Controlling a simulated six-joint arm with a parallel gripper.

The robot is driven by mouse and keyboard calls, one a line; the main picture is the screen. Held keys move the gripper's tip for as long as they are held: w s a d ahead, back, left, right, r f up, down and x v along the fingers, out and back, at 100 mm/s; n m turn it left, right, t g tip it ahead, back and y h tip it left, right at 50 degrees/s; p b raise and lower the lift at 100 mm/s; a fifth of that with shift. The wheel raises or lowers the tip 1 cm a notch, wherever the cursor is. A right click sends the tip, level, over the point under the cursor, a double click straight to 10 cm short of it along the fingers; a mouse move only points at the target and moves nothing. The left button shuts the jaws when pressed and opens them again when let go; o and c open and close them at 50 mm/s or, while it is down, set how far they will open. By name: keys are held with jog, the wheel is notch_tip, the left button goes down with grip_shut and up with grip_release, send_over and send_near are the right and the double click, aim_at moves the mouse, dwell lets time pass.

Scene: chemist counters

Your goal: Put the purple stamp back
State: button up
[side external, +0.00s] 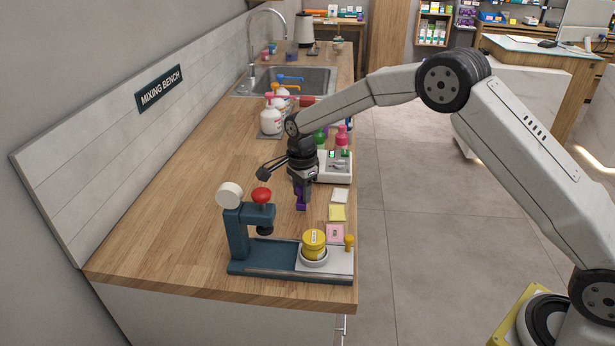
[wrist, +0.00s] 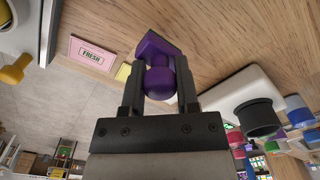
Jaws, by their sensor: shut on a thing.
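My gripper (side external: 302,184) is shut on the purple stamp (side external: 301,200) over the bench, left of the yellow and white cards. In the wrist view, my gripper (wrist: 160,76) has one finger on each side of the stamp's round knob (wrist: 158,83). The stamp's wider purple foot (wrist: 157,46) points away from the gripper. I cannot tell whether the foot touches the wood. Green (side external: 320,138) and pink (side external: 343,137) objects stand beyond a white device; they show small and partly hidden, and I cannot tell whether a stamp holder is there.
A white device (side external: 334,170) with green lights stands just behind my gripper. A blue press (side external: 238,232) with a red knob and a yellow jar (side external: 314,240) is in front. A pink FRESH card (wrist: 91,54) lies nearby. Pump bottles (side external: 270,119) stand farther back. The left bench is clear.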

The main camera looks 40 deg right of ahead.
jog(key=shift+f, duration=1.55)
jog(key=o, duration=1)
jog(key=shift+f, duration=0.1)
notch_tip(320, 180, up, 12)
jog(key=shift+r, duration=0.15)
jog(key=shift+s, duration=0.1)
jog(key=s+d+f+n+t, duration=0.1)
jog(key=s+n, duration=0.5)
jog(key=s, duration=0.3)
jog(key=s+d+f+n, duration=0.1)
jog(key=s+d+n, duration=0.1)
jog(key=s+n, duration=0.4)
jog(key=s+d+f+n+t, duration=0.1)
jog(key=s+n, duration=0.5)
jog(key=s, duration=0.7)
jog(key=shift+d+f+t, duration=0.3)
jog(key=shift+f, duration=0.05)
